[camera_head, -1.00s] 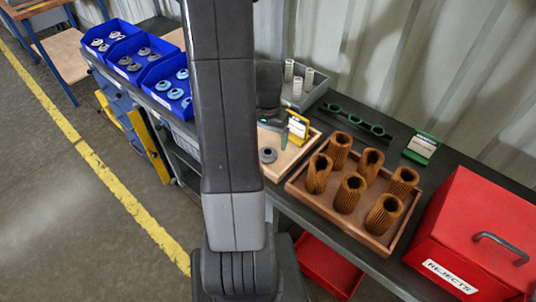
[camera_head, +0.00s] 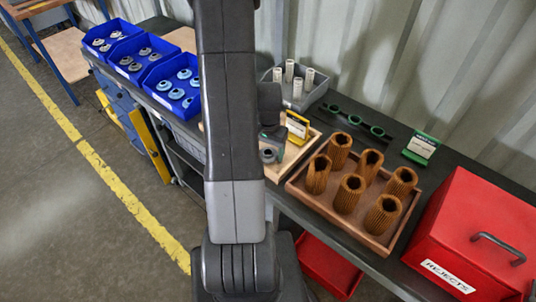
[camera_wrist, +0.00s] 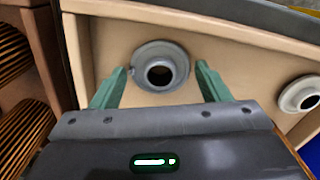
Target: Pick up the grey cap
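The grey cap (camera_wrist: 143,72) is a flanged ring with a dark central hole. It lies in the light wooden tray (camera_wrist: 215,27). In the wrist view my gripper (camera_wrist: 162,67) is open, with one green finger on each side of the cap and a gap on both sides. In the head view the cap (camera_head: 268,156) shows at the front of the tray, with my gripper (camera_head: 272,143) right over it and partly hiding it. I cannot tell the fingertips' exact height. A paler cap (camera_wrist: 290,98) lies at the right edge of the wrist view.
A brown tray (camera_head: 373,240) of several pleated filters stands beside the wooden tray. A yellow-framed card (camera_head: 298,127) stands behind my gripper. A red rejects box (camera_head: 470,225) is at the right. Blue bins (camera_head: 160,105) of caps and a grey bin (camera_head: 318,97) are further back.

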